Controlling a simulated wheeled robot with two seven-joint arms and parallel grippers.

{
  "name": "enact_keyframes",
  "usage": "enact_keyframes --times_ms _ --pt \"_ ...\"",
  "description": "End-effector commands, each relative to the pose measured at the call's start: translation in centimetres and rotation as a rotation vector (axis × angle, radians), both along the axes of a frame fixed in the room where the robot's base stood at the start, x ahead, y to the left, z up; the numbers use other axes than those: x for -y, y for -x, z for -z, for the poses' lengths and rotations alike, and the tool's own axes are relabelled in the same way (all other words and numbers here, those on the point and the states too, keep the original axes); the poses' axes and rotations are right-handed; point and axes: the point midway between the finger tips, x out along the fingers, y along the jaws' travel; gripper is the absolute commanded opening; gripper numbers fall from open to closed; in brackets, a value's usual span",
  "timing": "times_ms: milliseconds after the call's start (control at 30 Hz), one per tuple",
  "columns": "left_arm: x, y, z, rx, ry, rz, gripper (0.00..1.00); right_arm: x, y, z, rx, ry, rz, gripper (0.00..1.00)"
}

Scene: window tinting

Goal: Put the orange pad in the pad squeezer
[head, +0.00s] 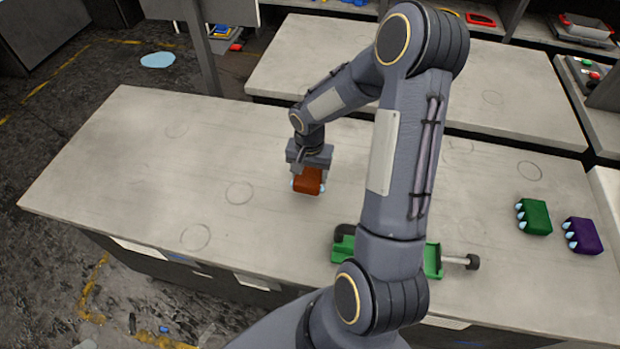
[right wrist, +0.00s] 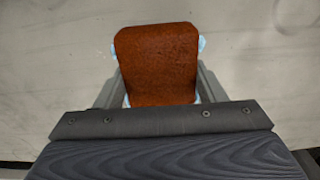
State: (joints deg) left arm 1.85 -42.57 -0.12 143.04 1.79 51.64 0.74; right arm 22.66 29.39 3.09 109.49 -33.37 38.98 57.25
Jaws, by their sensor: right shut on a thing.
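The orange pad (head: 307,181) is a small block with light-blue bits at its sides. My right gripper (head: 309,172) points down and is shut on it, over the middle of the table. In the right wrist view the orange pad (right wrist: 157,64) sits between the two fingers. I cannot tell if the pad touches the table. A green device with a dark roller end and a rod with a knob, likely the pad squeezer (head: 432,260), lies nearer the table's front edge. My right arm hides its middle. My left gripper is not in view.
A green pad (head: 535,217) and a purple pad (head: 582,236) with light-blue bits lie at the right of the table. The table's left part (head: 140,160) is clear apart from faint ring marks. A second table (head: 480,90) stands behind.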

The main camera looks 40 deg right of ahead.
Motion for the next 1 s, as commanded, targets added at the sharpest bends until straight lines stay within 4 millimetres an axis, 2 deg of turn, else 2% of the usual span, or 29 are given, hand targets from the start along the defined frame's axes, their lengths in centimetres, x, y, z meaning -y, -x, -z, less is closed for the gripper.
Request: enact_keyframes --times_ms 400,800,833,1000 --pt "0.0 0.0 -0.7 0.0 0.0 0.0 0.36 0.0 0.0 4.8 -0.001 0.001 -0.002 0.38" --pt "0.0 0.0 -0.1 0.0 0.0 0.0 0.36 0.0 -0.1 5.4 0.001 0.002 -0.002 0.38" --pt "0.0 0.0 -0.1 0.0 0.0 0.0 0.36 0.0 0.0 5.4 0.001 0.002 -0.002 0.65" --pt "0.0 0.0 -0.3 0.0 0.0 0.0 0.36 0.0 0.0 5.2 0.001 0.002 -0.002 0.85"
